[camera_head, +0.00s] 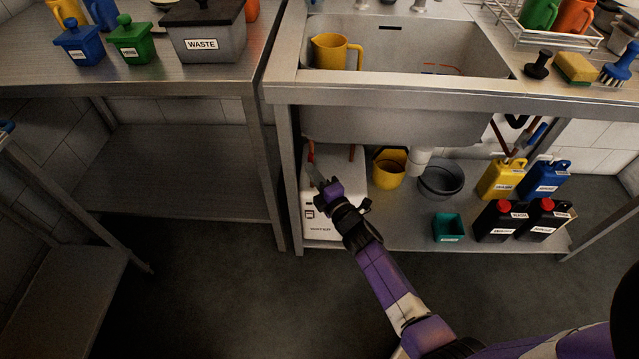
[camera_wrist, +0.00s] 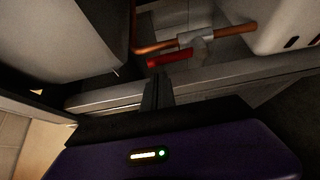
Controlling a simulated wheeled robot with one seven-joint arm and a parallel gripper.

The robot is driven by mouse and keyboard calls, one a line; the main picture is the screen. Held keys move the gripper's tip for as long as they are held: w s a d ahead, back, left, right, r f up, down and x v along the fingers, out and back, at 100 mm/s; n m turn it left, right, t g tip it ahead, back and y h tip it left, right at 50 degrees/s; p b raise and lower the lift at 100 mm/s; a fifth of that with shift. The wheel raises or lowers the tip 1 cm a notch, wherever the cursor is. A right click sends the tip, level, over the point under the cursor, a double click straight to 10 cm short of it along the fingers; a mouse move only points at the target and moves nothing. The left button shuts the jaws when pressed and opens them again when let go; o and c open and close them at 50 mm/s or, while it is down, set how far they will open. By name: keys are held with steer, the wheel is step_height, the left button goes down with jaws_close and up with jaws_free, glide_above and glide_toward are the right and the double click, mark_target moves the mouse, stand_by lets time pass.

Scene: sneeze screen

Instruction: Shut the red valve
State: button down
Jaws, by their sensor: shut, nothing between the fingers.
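The red valve handle (camera_wrist: 168,59) shows in the wrist view just beyond my fingertips, a little above them in the picture. It lies beside a copper pipe (camera_wrist: 153,48) and a grey metal fitting (camera_wrist: 197,38). In the head view only a small bit of red (camera_head: 311,157) shows under the left end of the sink. My gripper (camera_wrist: 157,78) is shut and empty, with a visible gap to the handle in the wrist view. In the head view my gripper (camera_head: 316,174) reaches under the sink, in front of a white water container.
The white water container (camera_head: 322,222) stands on the sink's lower shelf, close to my gripper. A yellow bucket (camera_head: 389,172), a grey basin (camera_head: 441,178) and several canisters stand to the right. The sink counter's front edge (camera_head: 440,98) lies above. A table leg (camera_head: 285,200) is just left.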

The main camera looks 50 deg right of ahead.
steer(key=x, duration=0.3)
steer(key=shift+b, duration=0.35)
